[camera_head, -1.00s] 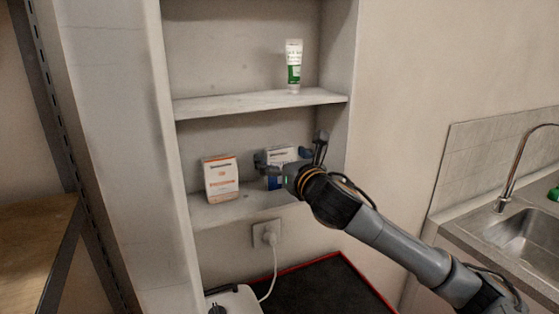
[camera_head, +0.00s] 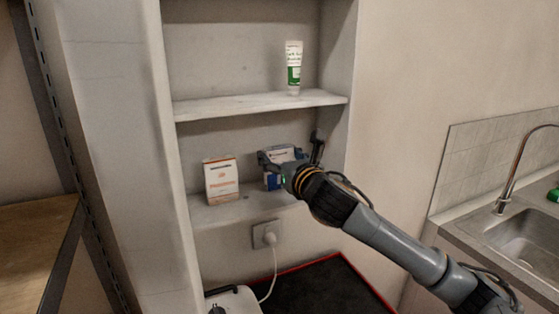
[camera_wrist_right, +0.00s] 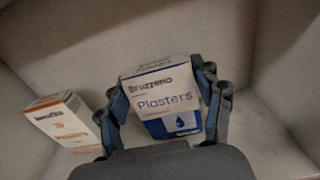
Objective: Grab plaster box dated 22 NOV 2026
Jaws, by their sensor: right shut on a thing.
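A white and blue plaster box (camera_head: 277,155) stands on the lower shelf at the right. In the right wrist view the box (camera_wrist_right: 165,100) reads "Plasters" and shows a blue drop mark; no date is readable. My right gripper (camera_head: 284,163) is shut on this box, with one finger on each side of it. The gripper also shows in the right wrist view (camera_wrist_right: 163,100), its fingers against the box's sides. The gripper hides part of the box in the head view. My left gripper is not in view.
A white and orange box (camera_head: 221,180) stands to the left on the same lower shelf (camera_head: 215,212). A white and green tube (camera_head: 293,68) stands on the shelf above. A socket with a plug (camera_head: 267,234) is below. A sink (camera_head: 530,232) is at the right.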

